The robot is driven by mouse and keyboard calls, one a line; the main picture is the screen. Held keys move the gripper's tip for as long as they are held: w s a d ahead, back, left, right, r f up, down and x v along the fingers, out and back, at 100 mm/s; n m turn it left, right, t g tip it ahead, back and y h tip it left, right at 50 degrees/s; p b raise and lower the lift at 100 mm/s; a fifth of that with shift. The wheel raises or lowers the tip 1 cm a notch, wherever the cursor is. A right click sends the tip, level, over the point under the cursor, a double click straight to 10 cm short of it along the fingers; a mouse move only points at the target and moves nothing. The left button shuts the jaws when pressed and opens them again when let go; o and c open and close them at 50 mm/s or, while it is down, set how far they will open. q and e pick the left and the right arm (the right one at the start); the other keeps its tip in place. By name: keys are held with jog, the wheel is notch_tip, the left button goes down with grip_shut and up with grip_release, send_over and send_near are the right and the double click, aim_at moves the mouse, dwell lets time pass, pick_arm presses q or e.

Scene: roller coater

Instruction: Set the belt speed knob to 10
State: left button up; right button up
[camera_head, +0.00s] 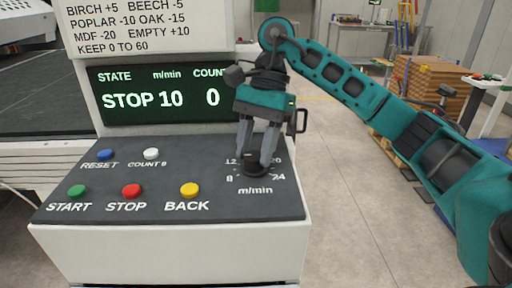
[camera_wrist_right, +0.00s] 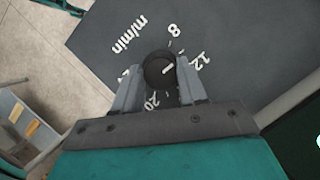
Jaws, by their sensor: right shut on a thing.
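The belt speed knob (camera_head: 256,170) is a round black dial at the right end of the dark sloped panel, marked m/min with numbers such as 8, 12, 20 and 24. In the right wrist view the knob (camera_wrist_right: 160,69) has a white pointer line lying between the 8 and 12 marks. My right gripper (camera_head: 258,162) points down at it, fingers on both sides, shut on the knob. The display (camera_head: 165,97) reads STOP, 10 m/min and count 0. My left gripper is not in view.
Panel buttons are blue RESET (camera_head: 106,154), white COUNT 0 (camera_head: 151,153), green START (camera_head: 77,191), red STOP (camera_head: 131,190) and yellow BACK (camera_head: 189,189). A sign (camera_head: 150,25) lists wood corrections. A dark handle (camera_head: 299,121) is beside my gripper. Floor at right is open; stacked boards (camera_head: 425,85) stand behind.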

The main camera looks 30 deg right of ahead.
jog(key=shift+n, duration=0.4)
jog(key=o, duration=1)
jog(key=shift+o, duration=0.2)
jog(key=p+v, duration=0.4)
jog(key=v, duration=0.9)
jog(key=shift+a, duration=0.15)
